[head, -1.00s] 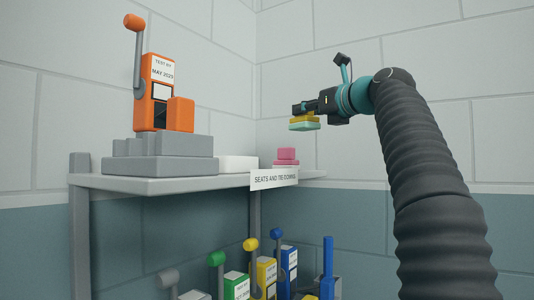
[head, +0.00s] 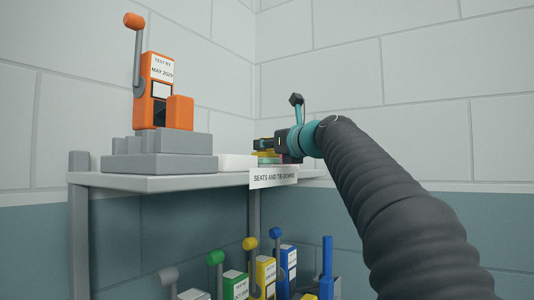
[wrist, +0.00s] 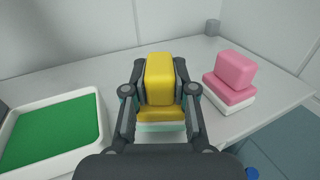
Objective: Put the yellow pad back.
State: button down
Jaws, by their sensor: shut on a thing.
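The yellow pad (wrist: 160,75) is a stepped yellow block on a mint-green layer, with a pale edge below it. In the wrist view my gripper (wrist: 161,98) has a finger on each side of it and is shut on it. In the head view my gripper (head: 266,146) is low at the right end of the shelf, and a bit of the yellow pad (head: 268,154) shows below it. The pad is upright, at or just above the shelf top; I cannot tell whether it touches.
The grey shelf (head: 140,183) carries a white tray (wrist: 93,93) with a green floor, left of the pad. A pink stepped pad (wrist: 234,76) on a white base stands to the right. An orange lever device (head: 157,90) stands on grey steps. Coloured lever devices stand below the shelf.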

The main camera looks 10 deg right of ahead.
jog(key=shift+f, duration=0.7)
jog(key=shift+f, duration=0.15)
jog(key=c, duration=0.9)
grip_release()
jog(key=shift+c, duration=0.2)
jog(key=b+v, duration=0.1)
jog(key=v, duration=1.1)
jog(key=shift+b, duration=0.4)
